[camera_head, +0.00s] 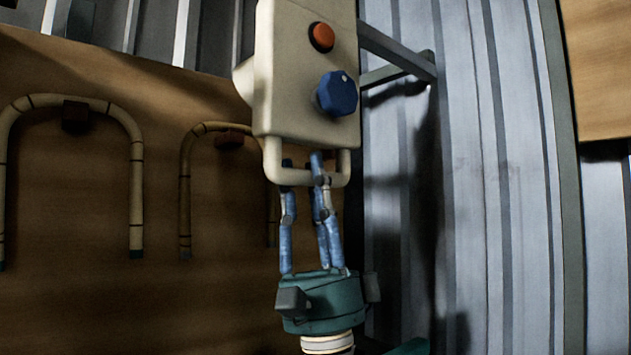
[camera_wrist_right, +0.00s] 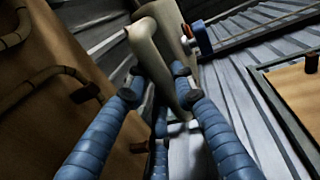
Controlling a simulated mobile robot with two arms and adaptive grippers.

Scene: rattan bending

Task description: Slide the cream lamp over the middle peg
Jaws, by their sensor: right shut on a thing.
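The cream lamp (camera_head: 300,75) is a boxy body with a red button, a blue knob and a loop handle at its lower end. My right gripper (camera_head: 305,172), with blue fingers, is shut on that handle and holds the lamp up at the top centre. In the right wrist view the lamp's handle (camera_wrist_right: 165,60) runs between the fingers of my right gripper (camera_wrist_right: 158,90). Brown pegs stick out of the wooden board: one at the left (camera_head: 75,117) and one nearer the centre (camera_head: 229,139). I cannot tell which peg is the middle one. My left gripper is not in view.
A bent rattan hoop (camera_head: 137,180) hangs at the left peg, and another hoop (camera_head: 185,195) hangs at the central peg, partly hidden by the lamp. A grey metal bracket (camera_head: 400,55) lies behind the lamp.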

